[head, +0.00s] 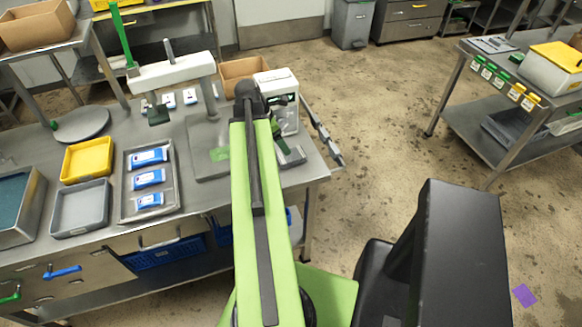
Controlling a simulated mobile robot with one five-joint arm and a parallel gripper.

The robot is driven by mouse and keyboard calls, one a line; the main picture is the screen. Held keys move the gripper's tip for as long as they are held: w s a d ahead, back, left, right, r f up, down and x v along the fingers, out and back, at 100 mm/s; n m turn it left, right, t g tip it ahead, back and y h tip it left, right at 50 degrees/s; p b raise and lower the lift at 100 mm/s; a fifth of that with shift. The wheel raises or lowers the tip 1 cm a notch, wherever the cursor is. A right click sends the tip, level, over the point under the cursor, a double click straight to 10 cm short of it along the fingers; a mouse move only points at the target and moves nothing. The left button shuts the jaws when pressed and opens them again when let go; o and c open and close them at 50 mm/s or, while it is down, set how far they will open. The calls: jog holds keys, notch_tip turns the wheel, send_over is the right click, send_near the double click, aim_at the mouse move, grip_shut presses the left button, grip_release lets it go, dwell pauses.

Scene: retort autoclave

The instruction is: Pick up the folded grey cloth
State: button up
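I cannot make out a folded grey cloth for certain. A small dark grey flat piece (292,157) lies on the steel bench just right of my arm, below the white device. I cannot tell whether it is cloth. My green arm (243,190) reaches forward over the right part of the bench and covers what lies behind it. My gripper cannot be made out past the arm's dark far joint, so its state does not show.
The steel bench (100,221) holds a grey tray (128,208) with blue packs, a yellow bin (88,160), a grey bin (80,208), a grey board (201,160) and a white device (287,122). Open floor (385,150) lies to the right, before another steel table (480,110).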

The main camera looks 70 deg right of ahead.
aim_at(284, 156)
jog(key=b+x, duration=0.1)
jog(key=x, duration=0.2)
jog(key=shift+w+a+f, duration=0.1)
jog(key=shift+w, duration=0.05)
jog(key=shift+s+f+b, duration=0.2)
jog(key=shift+f+b, duration=0.05)
jog(key=shift+b, duration=0.15)
jog(key=b+x, duration=0.5)
jog(key=shift+s+a+f, duration=0.1)
jog(key=shift+f, duration=0.1)
jog(key=shift+r, duration=0.15)
jog(key=c, duration=1.5)
jog(key=shift+o, duration=0.2)
